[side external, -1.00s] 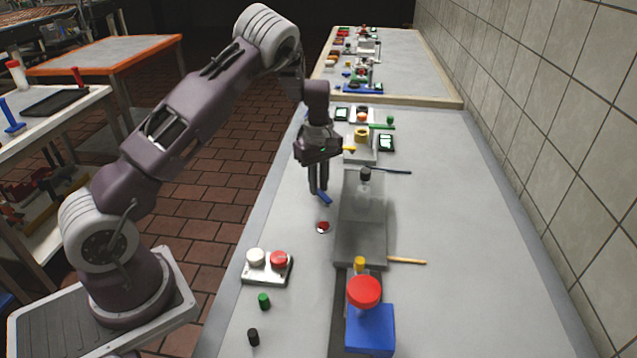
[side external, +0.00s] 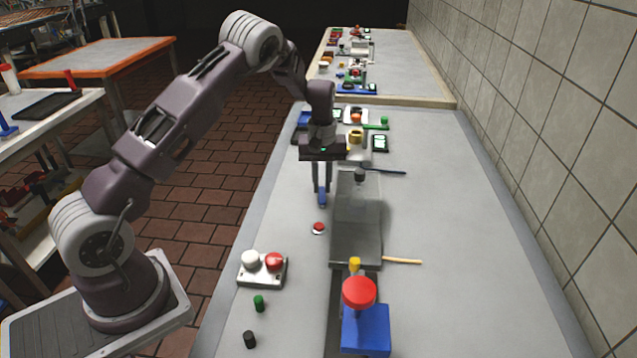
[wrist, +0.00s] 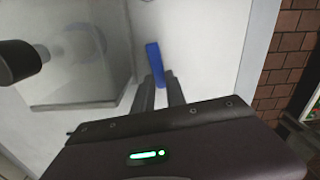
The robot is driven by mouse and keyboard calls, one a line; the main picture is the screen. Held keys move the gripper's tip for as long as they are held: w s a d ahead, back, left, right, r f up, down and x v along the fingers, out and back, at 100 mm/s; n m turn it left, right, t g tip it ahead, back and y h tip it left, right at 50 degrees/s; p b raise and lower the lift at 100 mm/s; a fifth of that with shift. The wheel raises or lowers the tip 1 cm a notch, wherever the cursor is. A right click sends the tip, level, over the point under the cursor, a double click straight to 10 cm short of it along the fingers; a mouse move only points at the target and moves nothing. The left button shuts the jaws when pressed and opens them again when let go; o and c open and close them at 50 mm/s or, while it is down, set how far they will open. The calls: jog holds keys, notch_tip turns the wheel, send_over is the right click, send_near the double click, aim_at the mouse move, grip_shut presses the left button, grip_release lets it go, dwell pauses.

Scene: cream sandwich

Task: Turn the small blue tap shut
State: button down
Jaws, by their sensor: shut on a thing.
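The small blue tap handle (side external: 322,196) is at the left side of the clear box (side external: 356,215). It also shows in the wrist view (wrist: 155,64) as a blue bar just past the fingertips. My gripper (side external: 322,190) points down with its fingers close together on the tap handle; in the wrist view the fingertips (wrist: 160,84) meet the handle's near end. The handle now points roughly along the box's side. The tap's body under the handle is hidden.
A red button (side external: 318,228) lies on the table in front of my gripper. A white block with white and red knobs (side external: 262,270) and a blue stand with a red top (side external: 366,328) are nearer the camera.

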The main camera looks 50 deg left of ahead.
jog(key=shift+w+d+m, duration=0.2)
jog(key=shift+w+m, duration=0.1)
jog(key=shift+m, duration=0.5)
jog(key=shift+r, duration=0.1)
jog(key=c, duration=1.4)
grip_release()
jog(key=shift+o, duration=0.2)
